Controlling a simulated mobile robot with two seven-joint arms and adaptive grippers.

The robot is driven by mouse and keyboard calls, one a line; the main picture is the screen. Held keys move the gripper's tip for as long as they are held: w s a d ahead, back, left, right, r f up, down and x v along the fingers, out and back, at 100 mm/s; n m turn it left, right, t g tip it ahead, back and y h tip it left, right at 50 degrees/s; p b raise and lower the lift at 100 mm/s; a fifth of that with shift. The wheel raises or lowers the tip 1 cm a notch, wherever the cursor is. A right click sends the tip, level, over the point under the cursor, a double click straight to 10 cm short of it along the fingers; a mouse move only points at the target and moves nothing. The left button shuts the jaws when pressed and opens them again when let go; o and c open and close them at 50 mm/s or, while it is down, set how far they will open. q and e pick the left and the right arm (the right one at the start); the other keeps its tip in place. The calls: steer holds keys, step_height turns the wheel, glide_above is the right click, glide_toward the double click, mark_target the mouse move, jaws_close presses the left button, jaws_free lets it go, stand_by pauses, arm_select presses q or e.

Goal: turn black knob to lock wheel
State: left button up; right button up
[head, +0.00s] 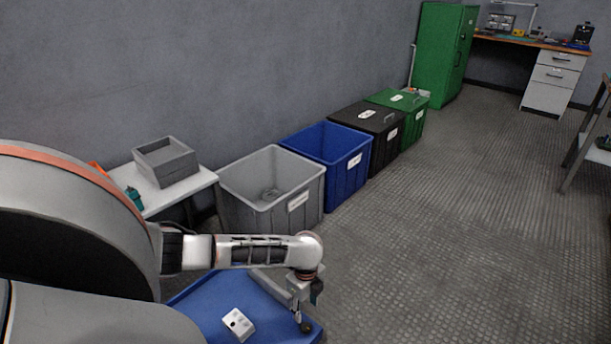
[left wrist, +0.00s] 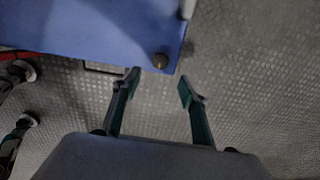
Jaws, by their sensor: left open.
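The black knob (head: 305,327) sits on the corner of a blue cart top (head: 205,291) at the bottom of the head view. In the left wrist view the knob (left wrist: 160,61) shows dark and round near the edge of the blue surface (left wrist: 95,28). My left gripper (left wrist: 159,80) is open and empty. In this picture its two fingertips lie just short of the knob, one to each side. In the head view the left gripper (head: 312,298) hangs over the cart corner, close above the knob. The wheel cannot be made out clearly. My right gripper is out of view.
A white box with dark spots (head: 238,324) lies on the cart top. Grey (head: 310,205), blue (head: 347,180), black (head: 391,142) and green bins (head: 417,125) line the wall. A small table (head: 205,179) holds a grey tray (head: 166,163).

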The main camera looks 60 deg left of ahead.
arm_select(q)
step_height(320, 180, up, 2)
steer(key=shift+r, duration=0.1)
stand_by(0.6)
